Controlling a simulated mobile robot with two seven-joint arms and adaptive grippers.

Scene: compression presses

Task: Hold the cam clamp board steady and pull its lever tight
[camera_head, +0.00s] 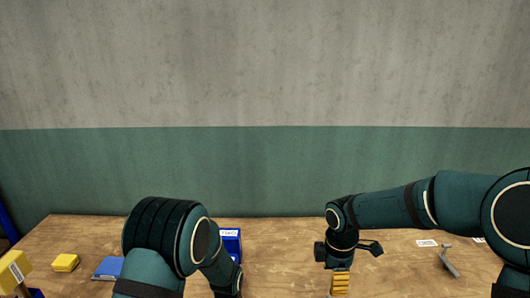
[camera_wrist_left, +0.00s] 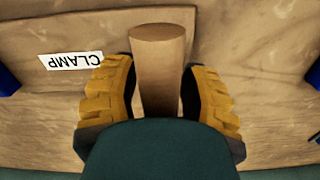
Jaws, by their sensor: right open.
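In the left wrist view a light wooden post or handle (camera_wrist_left: 160,70) stands between the yellow-padded fingers of my left gripper (camera_wrist_left: 160,95). I cannot tell whether the pads press on it. A white label reading CLAMP (camera_wrist_left: 71,61), upside down, lies on the wooden surface beside the left finger. In the head view my left gripper is out of sight below the frame. My right gripper (camera_head: 340,284) points down over the table, its yellow pads at the bottom edge, open, with nothing visible in it.
On the wooden table (camera_head: 285,260) a blue labelled box (camera_head: 231,241) stands behind my left forearm. A blue flat block (camera_head: 108,268) and yellow blocks (camera_head: 65,262) lie at left. A grey lever-like piece (camera_head: 448,262) and a white label (camera_head: 427,243) lie at right.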

